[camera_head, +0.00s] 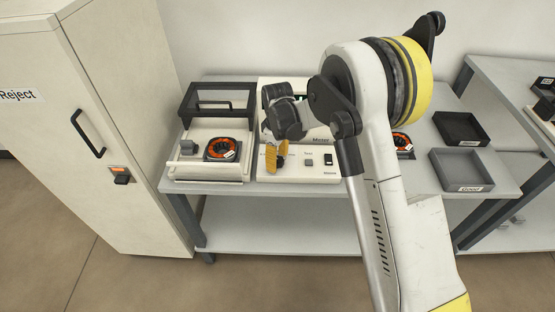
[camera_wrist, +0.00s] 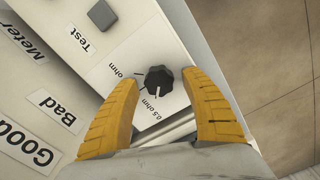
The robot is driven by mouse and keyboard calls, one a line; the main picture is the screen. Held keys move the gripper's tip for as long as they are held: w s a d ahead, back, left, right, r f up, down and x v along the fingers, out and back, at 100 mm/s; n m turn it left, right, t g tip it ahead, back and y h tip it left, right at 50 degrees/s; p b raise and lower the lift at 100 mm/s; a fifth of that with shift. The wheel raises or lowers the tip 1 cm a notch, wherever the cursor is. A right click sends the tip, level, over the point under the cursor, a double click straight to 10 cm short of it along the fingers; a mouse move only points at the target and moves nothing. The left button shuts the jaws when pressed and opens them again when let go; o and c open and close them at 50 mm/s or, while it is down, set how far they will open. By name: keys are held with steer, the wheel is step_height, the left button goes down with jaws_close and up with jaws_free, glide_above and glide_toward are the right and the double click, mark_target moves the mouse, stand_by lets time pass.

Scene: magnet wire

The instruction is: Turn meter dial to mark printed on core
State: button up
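The black meter dial (camera_wrist: 159,80) shows in the wrist view on a white panel, between a label ending in "ohm" and a "0.5 ohm" label (camera_wrist: 147,119). A light line at its lower edge seems to point towards the 0.5 ohm side. My gripper (camera_wrist: 158,84) is open, with one yellow finger on each side of the dial; contact cannot be told. In the head view my gripper (camera_head: 277,156) is over the meter's front panel (camera_head: 300,175) and hides the dial. An orange-wound core (camera_head: 220,142) sits in the left fixture; its print is too small to read.
The meter has a Test button (camera_wrist: 103,15) and Good and Bad labels. A second orange core (camera_head: 402,140) is partly behind my arm. Two dark trays (camera_head: 463,165) stand at right. The Reject cabinet (camera_head: 110,130) is left of the table (camera_head: 215,188).

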step_height(320, 180, up, 12)
stand_by(0.5)
stand_by(0.3)
